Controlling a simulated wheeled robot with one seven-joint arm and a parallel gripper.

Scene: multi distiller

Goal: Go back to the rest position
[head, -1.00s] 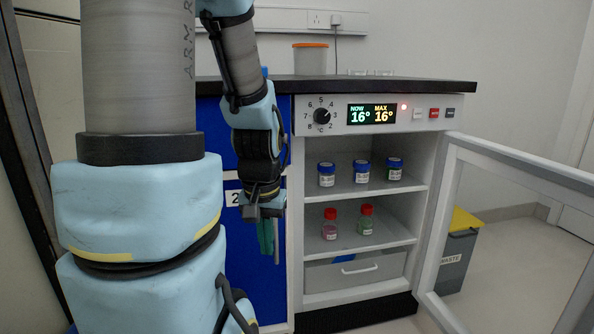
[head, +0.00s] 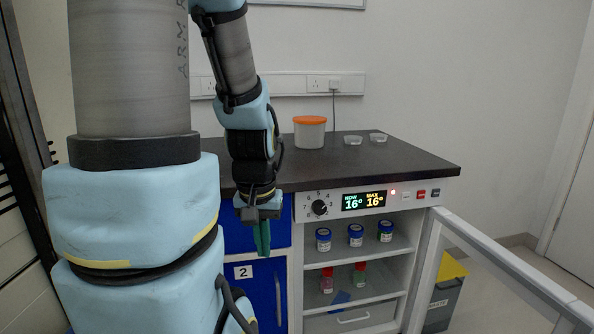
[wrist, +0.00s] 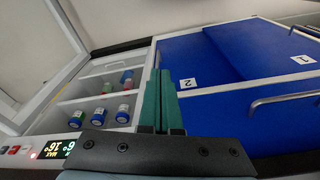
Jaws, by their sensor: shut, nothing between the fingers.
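My arm hangs down in the left part of the head view.
The cooler (head: 427,240) stands open, its glass door (head: 500,275) swung out to the right. The dark counter (head: 400,160) holds an orange-lidded tub (head: 310,133). A yellow-lidded waste bin (head: 445,292) stands right.

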